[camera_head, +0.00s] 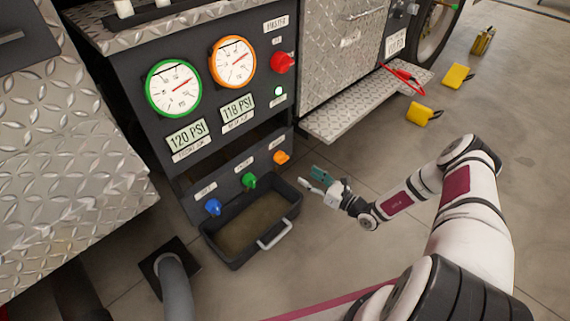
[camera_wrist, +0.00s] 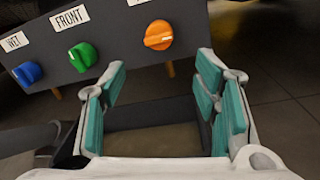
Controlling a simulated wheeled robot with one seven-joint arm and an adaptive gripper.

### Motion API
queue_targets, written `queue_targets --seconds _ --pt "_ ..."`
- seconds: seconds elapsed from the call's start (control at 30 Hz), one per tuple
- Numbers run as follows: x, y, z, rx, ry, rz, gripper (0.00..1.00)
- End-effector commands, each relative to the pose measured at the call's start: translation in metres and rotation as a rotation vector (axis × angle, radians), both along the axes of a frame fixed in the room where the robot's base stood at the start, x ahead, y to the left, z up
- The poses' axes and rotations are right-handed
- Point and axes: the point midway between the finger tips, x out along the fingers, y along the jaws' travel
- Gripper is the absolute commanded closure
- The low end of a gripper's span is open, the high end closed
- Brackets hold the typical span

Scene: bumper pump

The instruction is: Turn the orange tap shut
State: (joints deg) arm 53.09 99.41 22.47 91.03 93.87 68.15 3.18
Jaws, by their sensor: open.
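The orange tap (camera_head: 282,157) is the rightmost of three taps low on the dark pump panel. In the wrist view the orange tap (camera_wrist: 158,35) shows ahead of and above the gap between my fingers, with its handle lying nearly level. My gripper (camera_head: 316,180) is open and empty, to the right of the orange tap and a little lower in the head view, apart from it. In the wrist view my gripper (camera_wrist: 160,90) has its teal pads spread wide. The label by the orange tap is partly cut off in the wrist view.
A green tap (camera_head: 249,181) and a blue tap (camera_head: 213,207) sit to the left on the same panel. A dark tray (camera_head: 238,264) with a handle stands below the taps. A metal step (camera_head: 350,118) juts out above and to the right.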

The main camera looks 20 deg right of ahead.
Motion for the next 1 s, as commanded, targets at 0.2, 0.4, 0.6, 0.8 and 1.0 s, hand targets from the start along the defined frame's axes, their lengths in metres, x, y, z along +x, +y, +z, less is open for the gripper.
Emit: queue_targets --seconds 0.2,0.4,0.6,0.8,1.0 --pt "0.035 0.025 -0.002 0.000 -0.003 0.005 0.44" --pt "0.067 0.046 -0.002 0.000 -0.003 0.005 0.44" --pt "0.090 0.061 -0.001 -0.001 -0.002 0.003 0.44" --pt "0.099 0.067 0.000 -0.002 -0.001 0.002 0.44" --pt "0.100 0.067 0.001 -0.001 -0.001 0.002 0.44"
